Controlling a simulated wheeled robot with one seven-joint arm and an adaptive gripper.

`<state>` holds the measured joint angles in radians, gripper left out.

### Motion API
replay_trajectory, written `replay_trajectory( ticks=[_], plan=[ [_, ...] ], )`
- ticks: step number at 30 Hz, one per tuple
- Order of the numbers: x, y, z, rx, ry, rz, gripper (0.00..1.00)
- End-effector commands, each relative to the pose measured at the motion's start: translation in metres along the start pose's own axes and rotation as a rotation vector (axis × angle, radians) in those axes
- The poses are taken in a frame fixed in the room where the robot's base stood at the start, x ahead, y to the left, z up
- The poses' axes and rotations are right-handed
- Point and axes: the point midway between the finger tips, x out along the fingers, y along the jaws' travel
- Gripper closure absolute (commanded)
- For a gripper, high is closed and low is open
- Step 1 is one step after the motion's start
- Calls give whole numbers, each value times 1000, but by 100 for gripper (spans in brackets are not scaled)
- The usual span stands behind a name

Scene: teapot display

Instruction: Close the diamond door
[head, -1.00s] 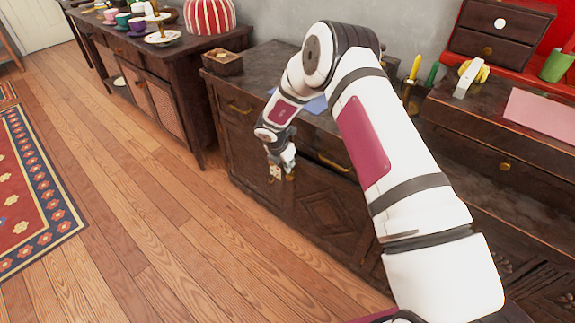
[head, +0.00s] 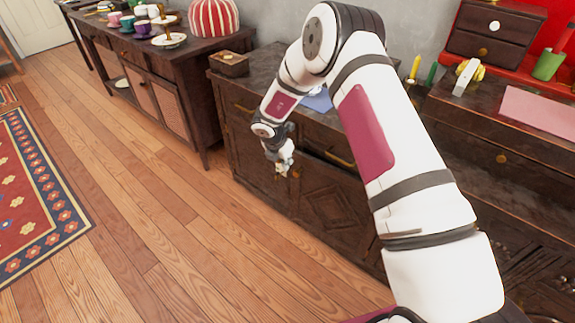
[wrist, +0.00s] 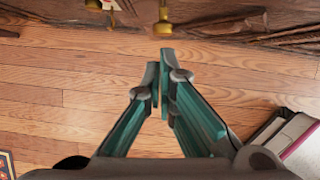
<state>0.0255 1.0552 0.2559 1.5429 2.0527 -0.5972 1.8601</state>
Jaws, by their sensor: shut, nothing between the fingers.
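The dark wooden door with a carved diamond (head: 328,207) is on the front of the middle cabinet in the head view, right of my gripper. It looks close to flush with the cabinet front; a small gap cannot be ruled out. My gripper (head: 282,170) is low in front of this cabinet, near the door's left side. In the wrist view my gripper (wrist: 160,64) is shut and empty, its teal fingers together. A brass knob (wrist: 163,27) is just beyond the fingertips; contact cannot be told. Carved dark wood (wrist: 265,22) shows at the top right.
A drawer with a brass handle (head: 340,160) is above the door. A wooden box (head: 229,64) stands on the cabinet top. A sideboard (head: 150,75) is at the left, and another cabinet (head: 500,140) at the right. The wooden floor (head: 190,240) in front is clear.

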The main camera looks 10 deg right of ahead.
Motion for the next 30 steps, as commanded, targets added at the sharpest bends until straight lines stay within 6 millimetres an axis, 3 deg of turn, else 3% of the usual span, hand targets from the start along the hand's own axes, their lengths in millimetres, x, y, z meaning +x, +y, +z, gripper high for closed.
replay_trajectory(
  ticks=[3, 9, 13, 16, 20, 24, 30],
  plan=[
    [-22, 0, 1, 0, -1, 2, 100],
    [-46, 0, 0, -1, -1, 1, 100],
    [-47, -3, -4, -35, -4, -13, 100],
    [-29, -19, -17, -194, -25, -76, 100],
    [12, -61, -41, -634, -71, -249, 100],
    [47, -110, -51, -1240, -108, -505, 100],
    [66, -149, -42, -2074, -93, -953, 100]
  ],
)
